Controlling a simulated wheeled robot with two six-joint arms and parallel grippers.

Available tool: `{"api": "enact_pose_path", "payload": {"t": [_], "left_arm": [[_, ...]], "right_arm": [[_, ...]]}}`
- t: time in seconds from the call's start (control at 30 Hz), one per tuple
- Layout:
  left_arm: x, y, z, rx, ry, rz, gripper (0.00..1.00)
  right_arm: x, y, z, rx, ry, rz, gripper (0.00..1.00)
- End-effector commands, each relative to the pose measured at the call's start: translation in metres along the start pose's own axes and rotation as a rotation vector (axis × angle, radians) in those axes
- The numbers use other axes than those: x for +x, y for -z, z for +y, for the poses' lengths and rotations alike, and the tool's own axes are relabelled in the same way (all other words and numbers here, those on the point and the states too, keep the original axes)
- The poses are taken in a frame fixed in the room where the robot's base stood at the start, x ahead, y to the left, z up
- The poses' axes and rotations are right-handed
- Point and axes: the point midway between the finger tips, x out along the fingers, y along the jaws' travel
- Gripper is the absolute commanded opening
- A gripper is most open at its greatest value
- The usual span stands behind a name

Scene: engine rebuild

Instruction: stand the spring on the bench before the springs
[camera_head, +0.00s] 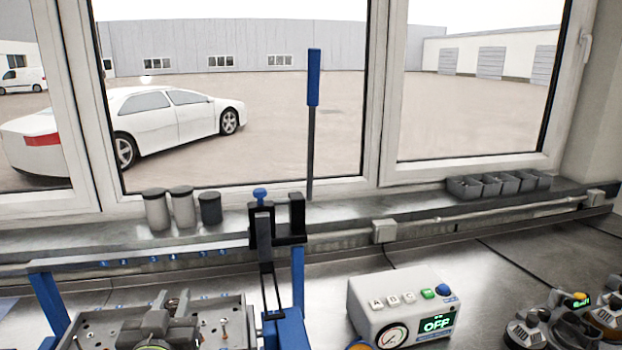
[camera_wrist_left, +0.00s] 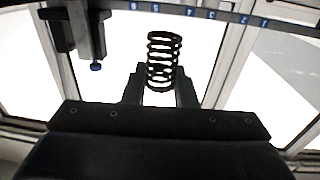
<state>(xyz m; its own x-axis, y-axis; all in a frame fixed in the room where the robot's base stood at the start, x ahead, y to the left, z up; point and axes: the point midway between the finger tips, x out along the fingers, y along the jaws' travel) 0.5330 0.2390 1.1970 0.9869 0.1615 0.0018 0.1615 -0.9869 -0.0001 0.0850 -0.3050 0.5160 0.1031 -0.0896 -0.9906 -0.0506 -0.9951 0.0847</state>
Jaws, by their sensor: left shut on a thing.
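My left gripper (camera_head: 156,324) is low at the left in the head view, over a grey plate. In the left wrist view my left gripper (camera_wrist_left: 161,84) is shut on a dark coil spring (camera_wrist_left: 163,60). The spring stands out between the two fingers, with its coils clear against the bright window. I cannot make out the spring in the head view. No other springs can be made out for certain. My right gripper is not in view.
A numbered rail (camera_head: 215,256) crosses behind the grey plate (camera_head: 228,312). A black and blue lever press (camera_head: 262,232) stands right of it. A white control box (camera_head: 405,308) reads OFF. Jars (camera_head: 183,207) and grey bins (camera_head: 500,186) line the sill.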

Motion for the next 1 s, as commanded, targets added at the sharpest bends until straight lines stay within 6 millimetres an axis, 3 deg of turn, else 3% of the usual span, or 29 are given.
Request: {"api": "enact_pose_path", "payload": {"t": [0.03, 0.23, 0.67, 1.0], "left_arm": [[-0.004, -0.005, 0.009, -0.006, -0.038, 0.003, 0.03], [-0.017, 0.001, 0.034, -0.002, -0.145, 0.002, 0.03], [-0.021, 0.001, 0.040, 0.004, -0.195, -0.001, 0.03], [-0.034, -0.015, 0.059, 0.004, -0.412, -0.003, 0.03]], "right_arm": [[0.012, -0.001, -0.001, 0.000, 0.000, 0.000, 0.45], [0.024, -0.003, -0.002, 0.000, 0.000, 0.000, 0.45], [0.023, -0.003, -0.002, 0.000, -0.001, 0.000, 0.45], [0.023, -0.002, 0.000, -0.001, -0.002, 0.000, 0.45]]}}
